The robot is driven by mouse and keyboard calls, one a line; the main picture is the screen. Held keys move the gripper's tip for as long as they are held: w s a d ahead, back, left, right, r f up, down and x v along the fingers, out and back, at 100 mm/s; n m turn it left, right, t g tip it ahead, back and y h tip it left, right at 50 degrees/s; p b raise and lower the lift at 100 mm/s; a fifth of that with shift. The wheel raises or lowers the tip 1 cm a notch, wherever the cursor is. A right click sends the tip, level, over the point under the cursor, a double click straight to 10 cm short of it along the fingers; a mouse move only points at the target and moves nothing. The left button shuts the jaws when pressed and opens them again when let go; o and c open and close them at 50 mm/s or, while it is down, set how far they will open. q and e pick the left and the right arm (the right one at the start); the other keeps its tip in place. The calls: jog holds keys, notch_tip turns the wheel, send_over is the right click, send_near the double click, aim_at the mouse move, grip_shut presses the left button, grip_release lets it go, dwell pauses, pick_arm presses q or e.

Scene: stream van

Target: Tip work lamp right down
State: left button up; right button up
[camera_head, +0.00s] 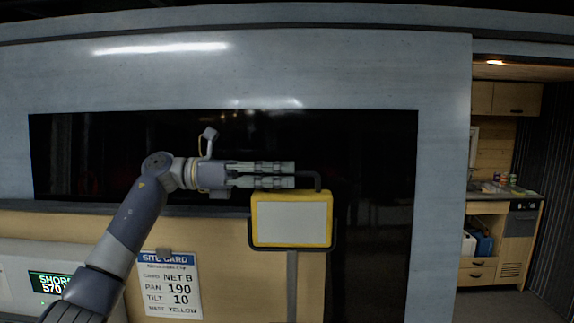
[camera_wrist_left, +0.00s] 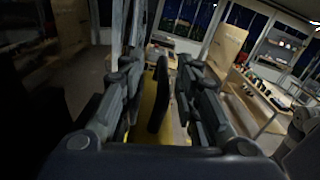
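The work lamp (camera_head: 292,220) has a yellow frame, a pale flat face and a black bracket, and stands on a grey post. A black handle (camera_head: 317,180) rises from its top. My left gripper (camera_head: 293,174) reaches in from the left just above the lamp's top edge, its fingertips close to the handle. In the left wrist view, the black handle (camera_wrist_left: 158,95) and yellow lamp body (camera_wrist_left: 148,105) show between the two fingers, which stand apart with gaps beside the handle. Contact cannot be told. My right gripper is not in view.
A site card (camera_head: 170,286) on the wooden panel reads pan 190, tilt 10. A display (camera_head: 50,283) is at the lower left. A dark window (camera_head: 375,160) lies behind the lamp. A kitchen counter (camera_head: 505,192) is at the right. The space right of the lamp looks clear.

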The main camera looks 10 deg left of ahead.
pick_arm(q)
jog(key=shift+w+d+r, duration=0.1)
jog(key=shift+d, duration=0.6)
grip_shut()
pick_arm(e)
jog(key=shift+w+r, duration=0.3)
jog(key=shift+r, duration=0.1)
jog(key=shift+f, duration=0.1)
